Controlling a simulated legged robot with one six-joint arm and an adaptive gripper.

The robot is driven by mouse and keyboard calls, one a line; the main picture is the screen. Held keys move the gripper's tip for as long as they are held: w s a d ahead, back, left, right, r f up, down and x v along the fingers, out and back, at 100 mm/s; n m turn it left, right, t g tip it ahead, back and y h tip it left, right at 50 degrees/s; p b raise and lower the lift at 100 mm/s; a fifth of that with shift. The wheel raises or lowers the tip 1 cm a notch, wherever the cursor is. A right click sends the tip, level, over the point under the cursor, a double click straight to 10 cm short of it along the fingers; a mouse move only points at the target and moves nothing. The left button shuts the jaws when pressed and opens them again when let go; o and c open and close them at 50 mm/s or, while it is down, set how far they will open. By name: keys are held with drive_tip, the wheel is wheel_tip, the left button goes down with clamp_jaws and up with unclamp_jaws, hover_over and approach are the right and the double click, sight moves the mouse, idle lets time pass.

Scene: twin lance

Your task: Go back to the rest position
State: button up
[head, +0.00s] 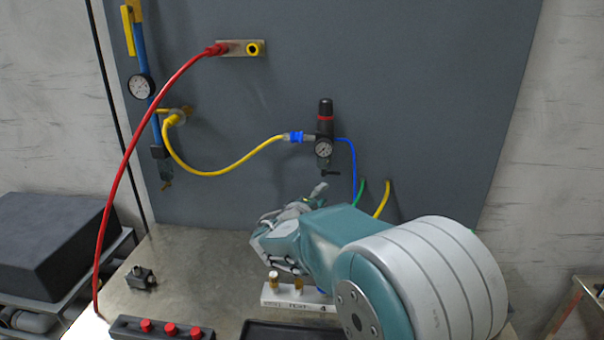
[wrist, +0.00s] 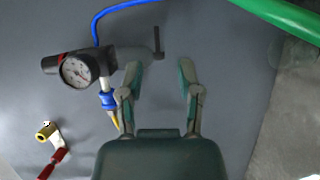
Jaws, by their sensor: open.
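My gripper (head: 318,190) is in front of the grey panel, above the metal table and below the regulator in the head view. My teal and silver arm reaches to it from the lower right and hides part of the table. In the wrist view my gripper (wrist: 158,75) has its two fingers spread apart, with nothing between them but the grey panel behind. The regulator (head: 325,122) with its round gauge is on the panel; it also shows left of the fingers in the wrist view (wrist: 75,70).
A yellow hose (head: 215,173) runs to the regulator. Blue (head: 354,165), green (head: 360,192) and yellow hoses hang beside my gripper. A red hose (head: 127,165) arcs down at left. A white block (head: 295,301) with brass fittings and a black tray (head: 280,333) lie below.

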drive_tip(key=s+d+m+g+y, duration=0.1)
drive_tip(key=s+d+m+g, duration=0.4)
drive_tip(key=s, duration=0.5)
drive_tip(key=s+d+m+g, duration=0.2)
drive_tip(key=s+d+g, duration=0.1)
drive_tip(key=s+d, duration=0.5)
drive_tip(key=s+a+f+m+y, duration=0.2)
drive_tip(key=s+a+y, duration=0.2)
drive_tip(key=s, duration=0.5)
drive_tip(key=s+a+f+m+y, duration=0.1)
drive_tip(key=s+a+y, duration=0.3)
drive_tip(key=s, duration=0.5)
drive_tip(key=shift+f+m+g+y, duration=0.35)
drive_tip(key=shift+m+g+y, duration=0.05)
drive_tip(key=shift+y, duration=0.1)
